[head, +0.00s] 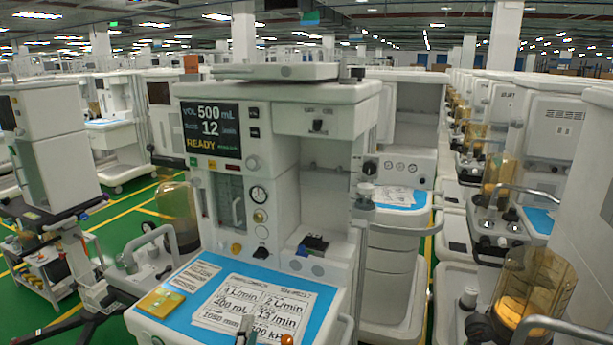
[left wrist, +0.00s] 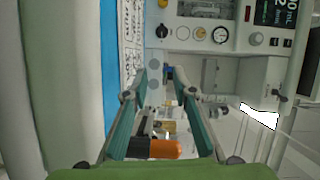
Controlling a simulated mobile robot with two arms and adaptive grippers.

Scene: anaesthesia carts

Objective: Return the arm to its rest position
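My left gripper (head: 246,328) shows only in part at the bottom edge of the head view, in front of the cart's blue-covered worktop (head: 190,272). In the left wrist view, its two teal fingers (left wrist: 167,80) are spread apart, with the cart's front panel beyond them. An orange and black cylinder (left wrist: 152,148) shows low between the fingers. I cannot tell whether it belongs to the gripper. Most of my left arm is out of the head view. My right gripper is not in view.
The near anaesthesia cart (head: 345,94) stands directly ahead, with a lit screen (head: 211,130) and printed sheets (head: 252,304) on its worktop. A yellow packet (head: 160,302) lies at the worktop's left. Other carts stand close on the right. Green floor (head: 125,235) shows at left.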

